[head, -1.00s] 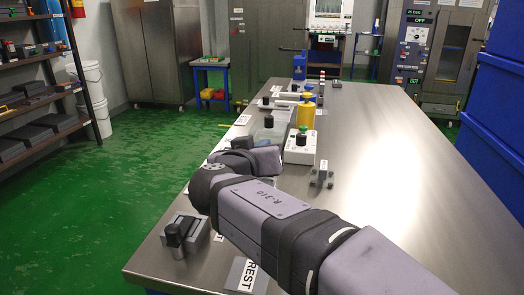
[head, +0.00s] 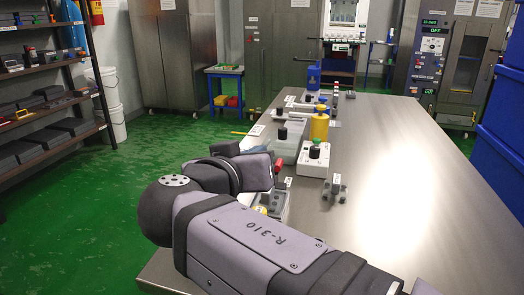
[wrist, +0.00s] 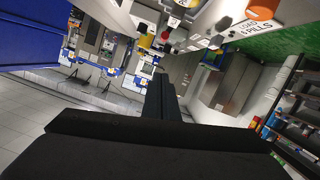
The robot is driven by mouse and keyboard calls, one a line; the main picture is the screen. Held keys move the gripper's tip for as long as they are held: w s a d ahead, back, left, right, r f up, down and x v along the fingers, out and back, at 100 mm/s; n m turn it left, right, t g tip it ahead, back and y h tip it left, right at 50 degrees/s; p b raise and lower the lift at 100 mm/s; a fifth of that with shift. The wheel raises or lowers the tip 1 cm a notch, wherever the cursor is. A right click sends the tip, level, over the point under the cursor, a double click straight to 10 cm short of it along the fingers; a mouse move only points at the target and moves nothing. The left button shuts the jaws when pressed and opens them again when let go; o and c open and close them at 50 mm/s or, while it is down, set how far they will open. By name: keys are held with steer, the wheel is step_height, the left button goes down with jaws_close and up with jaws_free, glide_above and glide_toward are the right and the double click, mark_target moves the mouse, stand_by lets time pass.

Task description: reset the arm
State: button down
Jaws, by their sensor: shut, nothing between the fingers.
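My arm (head: 255,235), marked R-310, crosses the lower part of the head view over the near left end of the steel table (head: 395,185). Its wrist links bend back toward the far side, and the fingertips cannot be made out there. In the wrist view my gripper (wrist: 165,90) shows as black fingers held together, with nothing between them. The wrist picture is strongly tilted, with the table's items along its top edge.
A yellow bottle (head: 319,123), a white box with a black knob (head: 314,160) and a small grey metal fixture (head: 335,188) stand on the table beyond my arm. Blue bins (head: 502,140) stand at the right. The table's right half is clear.

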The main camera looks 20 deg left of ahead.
steer(key=shift+s, duration=0.25)
steer(key=shift+r, duration=0.1)
